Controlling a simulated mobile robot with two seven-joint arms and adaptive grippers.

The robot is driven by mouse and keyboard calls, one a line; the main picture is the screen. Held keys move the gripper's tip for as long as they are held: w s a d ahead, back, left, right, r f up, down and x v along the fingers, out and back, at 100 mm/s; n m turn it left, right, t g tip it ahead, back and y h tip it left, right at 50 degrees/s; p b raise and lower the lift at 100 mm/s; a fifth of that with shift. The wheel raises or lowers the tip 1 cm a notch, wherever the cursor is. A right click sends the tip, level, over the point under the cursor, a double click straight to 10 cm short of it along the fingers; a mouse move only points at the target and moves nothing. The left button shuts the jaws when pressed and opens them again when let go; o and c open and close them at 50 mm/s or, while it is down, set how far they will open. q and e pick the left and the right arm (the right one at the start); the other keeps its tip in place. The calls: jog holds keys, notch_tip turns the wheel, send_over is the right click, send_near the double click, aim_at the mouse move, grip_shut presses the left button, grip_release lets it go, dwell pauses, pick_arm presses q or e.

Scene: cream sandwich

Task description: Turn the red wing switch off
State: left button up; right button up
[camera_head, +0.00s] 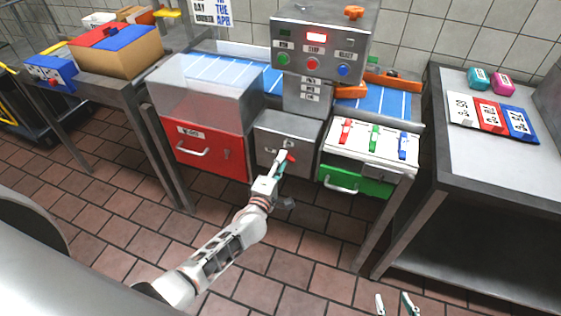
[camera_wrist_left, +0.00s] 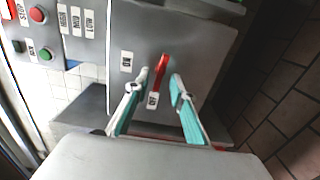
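The red wing switch (camera_head: 291,157) is on the front of the grey metal box below the control panel. In the left wrist view the red switch (camera_wrist_left: 162,72) stands nearly upright, slightly tilted, with one white label (camera_wrist_left: 126,62) to its left and another (camera_wrist_left: 153,100) at its lower end. My left gripper (camera_head: 281,165) is at the box front. In the wrist view its teal-padded fingers (camera_wrist_left: 160,98) are spread on either side of the switch, with gaps; contact is not visible. My right gripper (camera_head: 393,303) shows only its separated fingertips at the bottom edge, empty.
A red drawer (camera_head: 213,157) is left of the grey box, and a green drawer (camera_head: 357,180) is right of it, below red, green and blue switches (camera_head: 374,138). The control panel (camera_head: 318,55) stands above. A steel table (camera_head: 485,165) is at right. The tiled floor in front is clear.

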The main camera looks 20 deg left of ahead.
pick_arm(q)
jog(key=shift+a, duration=0.15)
jog(key=s, duration=1.2)
jog(key=shift+a, duration=0.15)
jog(key=shift+w, duration=0.1)
